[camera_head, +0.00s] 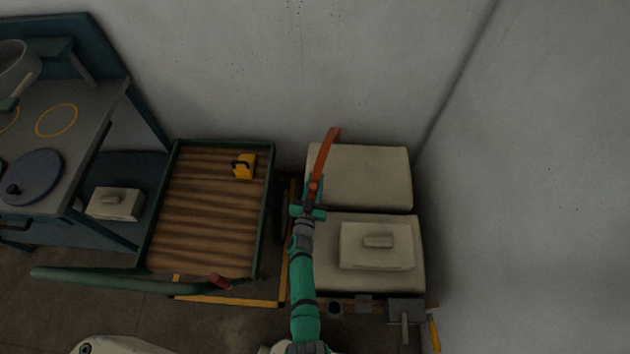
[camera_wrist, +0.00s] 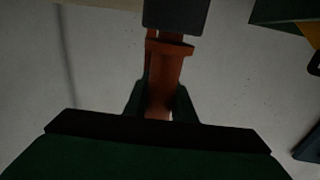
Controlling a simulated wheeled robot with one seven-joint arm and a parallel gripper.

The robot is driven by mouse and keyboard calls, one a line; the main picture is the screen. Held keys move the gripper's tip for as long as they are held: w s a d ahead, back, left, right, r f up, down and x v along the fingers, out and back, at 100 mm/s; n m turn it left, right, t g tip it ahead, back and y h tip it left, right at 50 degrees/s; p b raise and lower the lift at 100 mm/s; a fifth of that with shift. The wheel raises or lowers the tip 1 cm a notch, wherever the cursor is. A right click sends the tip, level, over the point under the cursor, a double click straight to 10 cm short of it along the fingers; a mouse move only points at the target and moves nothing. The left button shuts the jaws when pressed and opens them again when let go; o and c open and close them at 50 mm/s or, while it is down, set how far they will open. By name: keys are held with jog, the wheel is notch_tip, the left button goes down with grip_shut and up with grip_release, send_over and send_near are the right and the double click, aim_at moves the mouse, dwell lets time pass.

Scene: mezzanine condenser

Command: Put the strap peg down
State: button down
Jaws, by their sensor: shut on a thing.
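The strap peg (camera_head: 325,156) is a long orange-red piece, slightly bent. My gripper (camera_head: 313,196) is shut on its lower end, and the peg points up and a little right from the jaws in the head view. In the wrist view the orange peg (camera_wrist: 165,75) runs up from between my fingers (camera_wrist: 160,103), and a dark block covers part of its far end. My gripper is over the left edge of the pale boxes. I cannot tell whether the peg touches anything below it.
A green-railed cart (camera_head: 205,215) with a slatted wooden bed stands left, holding a yellow block (camera_head: 244,166). Two pale boxes (camera_head: 358,178) are at right, the nearer with a handled lid (camera_head: 376,245). A blue-grey bench (camera_head: 60,125) is far left. Walls close the back and right.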

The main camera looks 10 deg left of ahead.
jog(key=shift+w, duration=0.1)
jog(key=c, duration=1.5)
grip_release()
jog(key=shift+f, duration=0.1)
jog(key=s+d+r, duration=0.2)
jog(key=s+d, duration=0.1)
jog(key=s, duration=0.9)
jog(key=s+d+r, duration=0.2)
jog(key=s, duration=0.9)
jog(key=s+d+r+g, duration=0.1)
jog(key=s+d+r, duration=0.2)
jog(key=s+r, duration=0.3)
jog(key=s+d+r, duration=0.3)
jog(key=s+r, duration=0.4)
jog(key=r, duration=0.1)
jog(key=s+d+r+g+h, duration=0.1)
jog(key=s+d+r, duration=0.2)
jog(key=s+r, duration=0.4)
jog(key=shift+s+d+r+m+g, duration=0.15)
jog(key=shift+s+r+m+g, duration=0.15)
jog(key=shift+r, duration=0.3)
